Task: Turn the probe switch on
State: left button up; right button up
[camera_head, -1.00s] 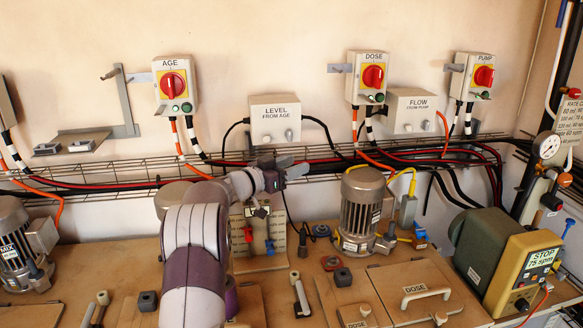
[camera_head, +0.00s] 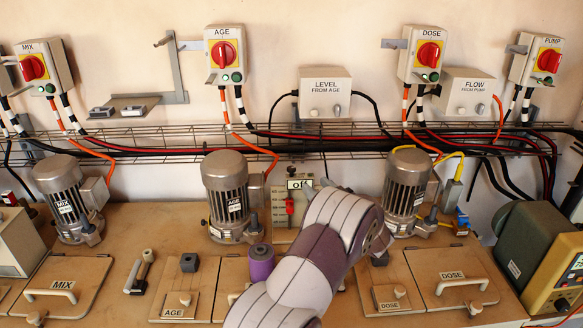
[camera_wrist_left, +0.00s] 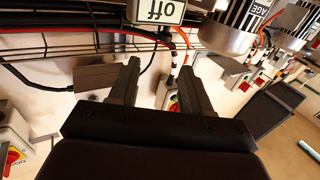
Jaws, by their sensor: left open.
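A small pale box (camera_head: 300,182) stands at the back of the bench, between the AGE and DOSE motors. In the left wrist view a white plate (camera_wrist_left: 157,12) with a black frame reads "off" upside down, and a dark thin piece hangs below it. My left gripper (camera_wrist_left: 160,67) is open and empty. Its two dark fingers point toward the "off" plate and stay apart from it, as far as I can tell. In the head view my left forearm (camera_head: 318,255) hides most of this gripper. My right gripper is not in view.
A wire cable tray (camera_head: 180,140) with cables crosses the wall. The AGE motor (camera_head: 227,190) and DOSE motor (camera_head: 406,185) flank the small box. Red rotary switches are on boxes above, with the LEVEL box (camera_head: 325,95) between. Lids with handles cover the bench front.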

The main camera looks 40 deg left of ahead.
aim_at(294, 171)
pick_arm(q)
jog(key=x, duration=0.4)
jog(key=p+x, duration=0.1)
jog(key=x, duration=0.3)
jog(key=p+x, duration=0.1)
jog(key=x, duration=0.3)
jog(key=shift+s+a+f, duration=0.25)
jog(key=shift+a+f, duration=0.05)
jog(key=shift+a, duration=0.05)
grip_shut()
